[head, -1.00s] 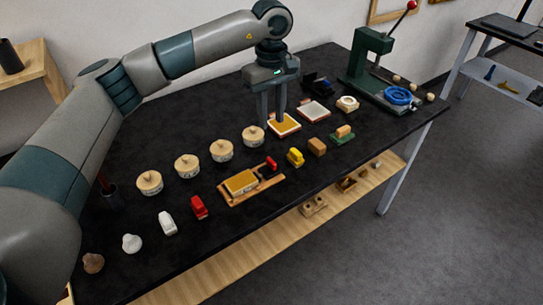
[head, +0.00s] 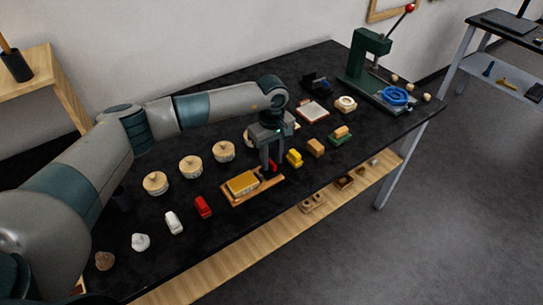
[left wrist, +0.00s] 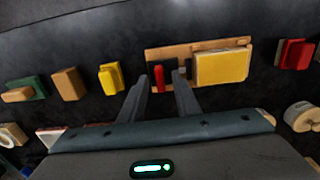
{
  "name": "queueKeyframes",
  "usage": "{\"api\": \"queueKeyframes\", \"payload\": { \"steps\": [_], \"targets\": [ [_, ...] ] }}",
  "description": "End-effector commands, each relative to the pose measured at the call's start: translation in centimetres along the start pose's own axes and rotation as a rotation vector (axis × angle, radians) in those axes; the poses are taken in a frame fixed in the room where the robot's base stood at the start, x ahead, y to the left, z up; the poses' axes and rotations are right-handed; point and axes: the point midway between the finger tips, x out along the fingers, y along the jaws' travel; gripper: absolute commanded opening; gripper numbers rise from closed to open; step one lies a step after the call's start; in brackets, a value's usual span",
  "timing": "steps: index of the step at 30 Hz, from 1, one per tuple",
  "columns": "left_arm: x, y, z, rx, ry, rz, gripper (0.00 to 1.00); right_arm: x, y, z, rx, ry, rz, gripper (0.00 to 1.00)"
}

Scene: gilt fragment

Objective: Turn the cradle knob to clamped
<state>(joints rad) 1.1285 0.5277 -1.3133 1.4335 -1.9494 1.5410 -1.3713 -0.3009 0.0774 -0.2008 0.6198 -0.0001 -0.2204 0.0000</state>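The cradle is a wooden board (head: 232,200) on the black table. A gold-topped block (head: 242,183) sits in it, and the red knob (head: 273,166) is at its right end. In the left wrist view the board (left wrist: 185,50), the gold block (left wrist: 222,66) and the red knob (left wrist: 159,78) all show. My left gripper (head: 270,168) is over the knob end, pointing down. In the left wrist view its fingers (left wrist: 160,88) are apart, with the red knob showing between them. I cannot tell whether they touch it. My right gripper is not in view.
A yellow block (head: 294,158) and a tan block (head: 316,147) stand close right of the gripper. Several round wooden-lidded pots (head: 190,167) line the back. A red block (head: 203,207) is left of the cradle. A green press (head: 368,60) stands at the far right.

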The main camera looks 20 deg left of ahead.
Motion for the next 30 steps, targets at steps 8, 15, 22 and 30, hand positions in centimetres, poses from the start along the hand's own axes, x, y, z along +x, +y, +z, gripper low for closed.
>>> {"api": "queueKeyframes", "payload": {
  "steps": [8, 15, 22, 30],
  "targets": [
    [0.5, 0.0, 0.0, 0.0, 0.0, -0.001, 0.3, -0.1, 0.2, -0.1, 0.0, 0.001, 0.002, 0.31],
    [0.4, 0.0, 0.0, 0.0, 0.0, -0.001, 0.0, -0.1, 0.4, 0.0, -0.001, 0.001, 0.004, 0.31],
    [0.4, 0.0, 0.0, -0.002, 0.0, 0.0, 0.0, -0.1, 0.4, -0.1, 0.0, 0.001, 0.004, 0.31],
    [0.6, 0.0, -0.1, -0.052, 0.001, 0.001, 0.0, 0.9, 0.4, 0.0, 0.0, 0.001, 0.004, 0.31]
  ]
}}
